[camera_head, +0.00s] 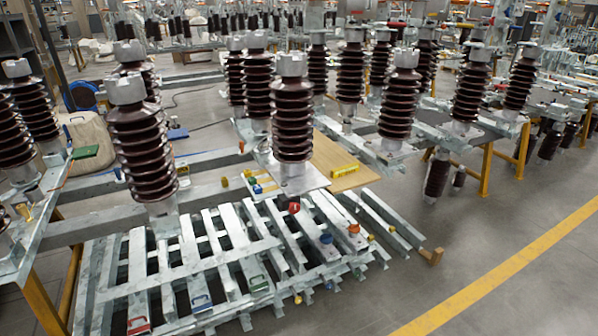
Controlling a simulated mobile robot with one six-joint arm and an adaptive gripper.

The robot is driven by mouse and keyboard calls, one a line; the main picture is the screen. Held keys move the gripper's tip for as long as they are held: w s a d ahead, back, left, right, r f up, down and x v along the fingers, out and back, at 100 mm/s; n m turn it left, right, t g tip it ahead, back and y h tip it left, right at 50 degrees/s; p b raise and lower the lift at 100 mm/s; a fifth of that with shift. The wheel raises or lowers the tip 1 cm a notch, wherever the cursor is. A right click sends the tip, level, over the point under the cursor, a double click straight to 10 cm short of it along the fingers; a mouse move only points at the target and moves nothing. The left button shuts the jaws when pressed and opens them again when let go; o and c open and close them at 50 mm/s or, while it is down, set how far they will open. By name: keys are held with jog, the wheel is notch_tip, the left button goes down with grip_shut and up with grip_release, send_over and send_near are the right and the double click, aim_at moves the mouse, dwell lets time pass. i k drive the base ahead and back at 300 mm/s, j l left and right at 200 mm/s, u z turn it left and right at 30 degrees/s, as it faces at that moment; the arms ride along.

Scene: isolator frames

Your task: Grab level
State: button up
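A short yellow bar (345,171), which looks like the level, lies on a light wooden board (372,180) in the middle of the view. It lies at a slant, just right of the base of a tall dark brown ribbed insulator (292,112). Nothing touches it from above. The picture is too small to show any vial or marking on it. My gripper and arm do not show in this view.
Ribbed insulators stand on steel frames around the board. A stack of galvanized steel frames (190,265) lies in front, with coloured clamp-like pieces on it. Grey floor (480,235) is free at the right, crossed by a yellow line (500,283).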

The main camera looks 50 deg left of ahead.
aim_at(345, 170)
jog(key=u, duration=1.4)
jog(key=i+l, duration=0.1)
jog(key=i, duration=0.35)
jog(key=i+l+u, duration=0.15)
jog(key=i, duration=0.8)
jog(key=i+l+u, duration=0.1)
jog(key=i, duration=0.4)
jog(key=i+l+u, duration=0.1)
jog(key=i+l, duration=0.2)
jog(key=i, duration=0.15)
jog(key=i+l, duration=0.2)
jog(key=i, duration=0.25)
jog(key=i+l+u, duration=0.1)
jog(key=i, duration=0.35)
jog(key=l, duration=0.1)
